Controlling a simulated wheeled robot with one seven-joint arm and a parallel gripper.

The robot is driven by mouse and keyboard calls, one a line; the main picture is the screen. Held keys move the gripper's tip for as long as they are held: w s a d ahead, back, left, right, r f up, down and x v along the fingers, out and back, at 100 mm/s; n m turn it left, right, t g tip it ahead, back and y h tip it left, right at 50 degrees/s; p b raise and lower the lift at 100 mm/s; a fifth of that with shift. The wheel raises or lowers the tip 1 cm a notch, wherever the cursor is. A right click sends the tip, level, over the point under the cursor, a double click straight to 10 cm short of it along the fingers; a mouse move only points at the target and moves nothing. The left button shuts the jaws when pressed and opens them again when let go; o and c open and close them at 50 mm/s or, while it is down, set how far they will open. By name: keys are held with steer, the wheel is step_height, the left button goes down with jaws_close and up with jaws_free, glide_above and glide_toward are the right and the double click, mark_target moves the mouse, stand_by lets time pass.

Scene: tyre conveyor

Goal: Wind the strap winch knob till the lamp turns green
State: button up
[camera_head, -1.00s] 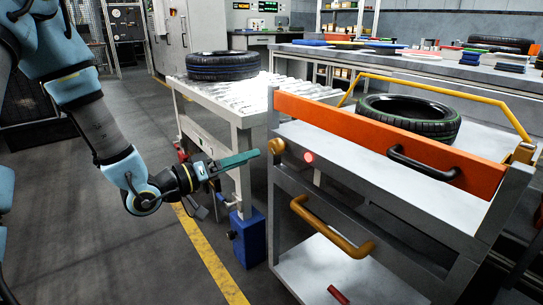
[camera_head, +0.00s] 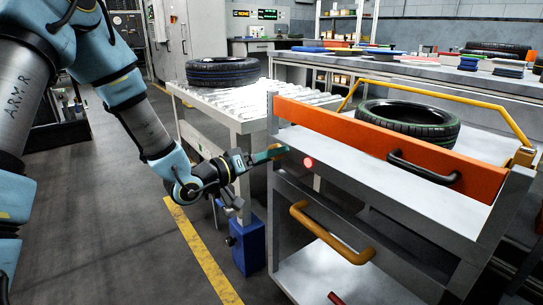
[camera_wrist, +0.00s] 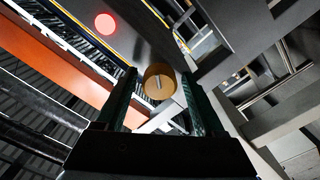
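The winch knob (camera_wrist: 159,82) is a round, tan-gold knob with a pale slot or pin on its face. In the wrist view it sits between the two dark green fingertips of my gripper (camera_wrist: 160,76), with a gap visible on each side. The lamp glows red beside it in the head view (camera_head: 308,162) and in the wrist view (camera_wrist: 105,23). In the head view my gripper (camera_head: 275,153) reaches the left end of the cart's orange bar and mostly hides the knob. The strap itself cannot be made out.
The grey cart with an orange front bar (camera_head: 350,135) carries a tyre (camera_head: 408,122) on top. A tan handle (camera_head: 330,232) and a black handle (camera_head: 425,168) stick out from its front. A roller conveyor (camera_head: 232,105) with another tyre (camera_head: 222,71) stands behind. Open floor lies to the left.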

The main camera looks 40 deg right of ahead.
jaws_close()
stand_by(0.3)
steer(key=shift+f+m, duration=0.1)
steer(key=shift+m, duration=0.3)
steer(key=shift+w+m+b, duration=0.15)
steer(key=shift+m+b, duration=2.1)
steer(key=shift+m, duration=0.65)
steer(key=shift+w+m+b, duration=0.1)
steer(key=shift+m+b, duration=2.15)
steer(key=shift+m, duration=0.65)
steer(key=shift+o, duration=1.1)
jaws_free()
